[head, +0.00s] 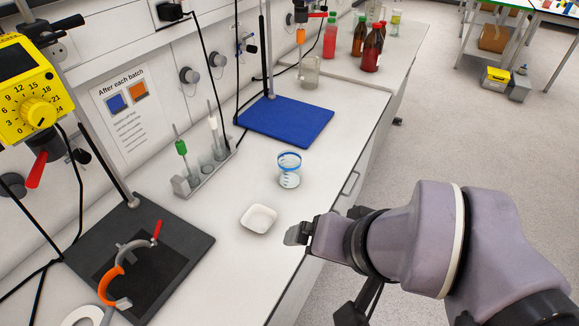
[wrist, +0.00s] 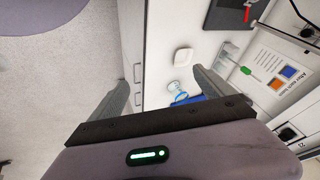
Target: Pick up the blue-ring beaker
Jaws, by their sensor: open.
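The blue-ring beaker (head: 289,172) is clear glass with a blue band near its rim. It stands upright on the white bench, between the blue mat and a small white dish. It also shows in the wrist view (wrist: 176,90), small, between my two fingers. My gripper (head: 297,234) is by the front edge of the bench, nearer than the beaker and apart from it. In the wrist view my gripper (wrist: 160,80) has its fingers wide apart with nothing held between them.
The white dish (head: 259,218) lies close to my gripper. A rack with tubes (head: 202,172) stands left of the beaker. A blue mat with a stand (head: 286,120) is behind it. A dark stand base (head: 185,240) lies at left. Bottles (head: 372,48) stand at the far end.

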